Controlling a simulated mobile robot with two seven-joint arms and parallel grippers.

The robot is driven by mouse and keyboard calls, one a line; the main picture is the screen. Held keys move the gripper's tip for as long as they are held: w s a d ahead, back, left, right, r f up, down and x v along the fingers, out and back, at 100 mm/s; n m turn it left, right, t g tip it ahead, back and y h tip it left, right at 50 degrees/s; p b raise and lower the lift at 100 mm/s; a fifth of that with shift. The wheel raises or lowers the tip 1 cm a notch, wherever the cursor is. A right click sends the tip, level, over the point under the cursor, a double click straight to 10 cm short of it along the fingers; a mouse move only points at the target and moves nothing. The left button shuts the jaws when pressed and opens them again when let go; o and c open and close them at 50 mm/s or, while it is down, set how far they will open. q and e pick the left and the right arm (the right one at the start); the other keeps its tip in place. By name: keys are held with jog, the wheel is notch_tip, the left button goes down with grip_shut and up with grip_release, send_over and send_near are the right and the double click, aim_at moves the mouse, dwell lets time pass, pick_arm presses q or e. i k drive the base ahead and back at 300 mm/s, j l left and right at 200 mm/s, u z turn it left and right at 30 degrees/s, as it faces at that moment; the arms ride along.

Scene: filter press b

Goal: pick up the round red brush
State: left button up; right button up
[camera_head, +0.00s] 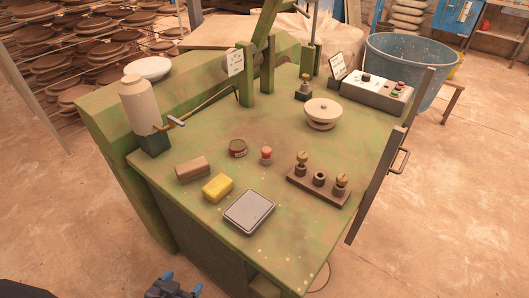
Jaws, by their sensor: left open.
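A small upright round red piece (266,155) with a paler lower part stands near the middle of the green table (310,240). It looks most like the round red brush, but it is too small to make out bristles. A low round dark-red tin-like thing (238,148) sits just left of it, apart from it. My left gripper (182,281) shows at the bottom edge, blue fingertips apart, open and empty. It is in front of the table's near side, well away from both red things. My right gripper is out of view.
A brown block (192,169), yellow sponge (217,187) and grey flat scale-like box (249,211) lie on the near side. A dark rack with knobs (319,187) stands right. A pale bottle (140,104), white bowl (323,113) and control box (377,94) stand farther back.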

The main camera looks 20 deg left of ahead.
aim_at(266, 156)
jog(key=k+j+z, duration=0.1)
jog(key=j+z, duration=0.2)
jog(key=k+j+z, duration=0.15)
jog(key=j+z, duration=0.15)
jog(key=j, duration=0.15)
jog(key=k+j+z, duration=0.4)
jog(key=j+z, duration=0.2)
